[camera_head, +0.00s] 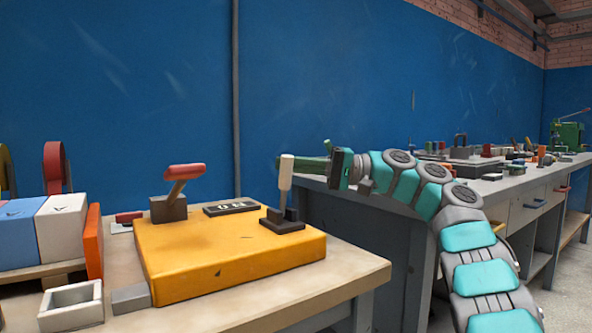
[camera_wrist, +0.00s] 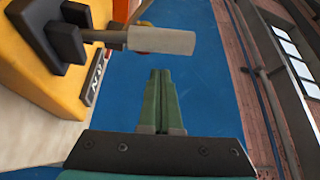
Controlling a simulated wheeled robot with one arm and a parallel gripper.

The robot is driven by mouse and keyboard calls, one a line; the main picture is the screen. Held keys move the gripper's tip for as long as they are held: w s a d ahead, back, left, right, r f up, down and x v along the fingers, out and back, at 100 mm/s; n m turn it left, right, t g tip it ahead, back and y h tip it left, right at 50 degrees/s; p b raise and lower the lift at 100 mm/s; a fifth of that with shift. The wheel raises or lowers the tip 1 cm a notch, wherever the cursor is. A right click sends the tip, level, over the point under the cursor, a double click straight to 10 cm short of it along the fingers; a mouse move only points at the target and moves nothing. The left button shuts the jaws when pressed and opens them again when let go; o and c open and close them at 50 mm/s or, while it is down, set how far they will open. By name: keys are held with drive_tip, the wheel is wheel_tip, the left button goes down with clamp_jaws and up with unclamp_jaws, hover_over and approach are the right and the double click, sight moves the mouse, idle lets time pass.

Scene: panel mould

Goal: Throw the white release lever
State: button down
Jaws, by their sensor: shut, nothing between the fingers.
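The white release lever (camera_head: 286,172) stands upright on a dark base (camera_head: 282,224) at the right end of the yellow panel mould (camera_head: 230,256). In the wrist view the white lever grip (camera_wrist: 160,41) lies across the top, just beyond my fingertips. My gripper (camera_head: 283,163) is shut and empty, its green fingers level with the lever's top in the head view. In the wrist view my gripper (camera_wrist: 160,75) shows its two fingers together. I cannot tell whether the fingers touch the lever; a gap shows between them in the wrist view.
A red-handled lever (camera_head: 183,172) stands on the mould's left part, with a dark number plate (camera_head: 231,208) between. Blue and white blocks (camera_head: 60,228) and a grey tray (camera_head: 72,305) are at left. A long grey bench (camera_head: 400,196) with tools runs behind my arm.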

drive_tip(key=shift+s+d+f+b, duration=0.15)
drive_tip(key=shift+s+d+b, duration=0.1)
drive_tip(key=shift+s, duration=0.2)
drive_tip(key=shift+s+d+f+b, duration=0.1)
drive_tip(key=shift+s+d+b, duration=0.1)
drive_tip(key=shift+s, duration=0.25)
drive_tip(key=shift+r, duration=0.15)
